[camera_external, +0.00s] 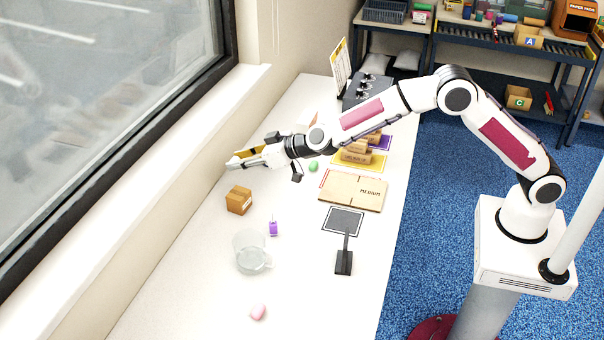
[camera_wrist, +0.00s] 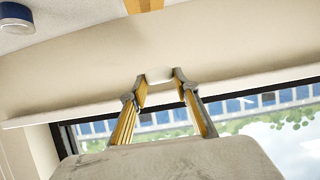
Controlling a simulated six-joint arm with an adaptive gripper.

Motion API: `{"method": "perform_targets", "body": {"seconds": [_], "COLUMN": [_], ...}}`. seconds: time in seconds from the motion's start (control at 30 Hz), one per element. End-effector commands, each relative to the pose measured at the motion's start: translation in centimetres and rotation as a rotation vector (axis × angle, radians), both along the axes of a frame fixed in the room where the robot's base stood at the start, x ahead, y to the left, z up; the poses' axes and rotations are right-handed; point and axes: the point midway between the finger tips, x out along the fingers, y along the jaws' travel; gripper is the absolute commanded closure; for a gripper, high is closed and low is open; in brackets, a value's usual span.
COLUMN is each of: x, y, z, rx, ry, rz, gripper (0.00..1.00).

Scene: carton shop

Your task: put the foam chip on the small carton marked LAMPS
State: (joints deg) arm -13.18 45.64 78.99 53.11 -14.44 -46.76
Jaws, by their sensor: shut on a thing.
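My gripper (camera_external: 233,162) is at the left side of the table, near the window sill, pointing left. In the wrist view its two yellow-sided fingers (camera_wrist: 160,84) are shut on a small whitish piece, which looks like the foam chip (camera_wrist: 159,74). The chip is hard to make out in the external view. A small brown carton (camera_external: 239,200) with a pale label stands on the table below my gripper and is apart from it. Its label is too small to read, so I cannot tell whether it says LAMPS.
A purple item (camera_external: 273,228), a clear glass mug (camera_external: 250,252) and a pink lump (camera_external: 258,312) stand nearer the camera. A green lump (camera_external: 313,166), a flat MEDIUM carton (camera_external: 353,191) and a dark stand (camera_external: 344,260) are to the right. The window wall is close on the left.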

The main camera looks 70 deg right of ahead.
Motion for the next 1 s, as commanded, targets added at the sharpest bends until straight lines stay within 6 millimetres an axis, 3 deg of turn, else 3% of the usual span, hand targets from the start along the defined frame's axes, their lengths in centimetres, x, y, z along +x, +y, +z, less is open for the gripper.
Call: {"method": "perform_targets", "body": {"seconds": [0.27, 0.8, 1.0], "x": [0.0, 0.0, 0.0], "y": [0.0, 0.0, 0.0], "z": [-0.5, -5.8, -6.3], "rx": [-0.002, -0.001, 0.0], "ry": [0.001, 0.002, 0.001], "rz": [0.0, 0.0, -0.001], "gripper": [0.76, 0.76, 0.76]}}
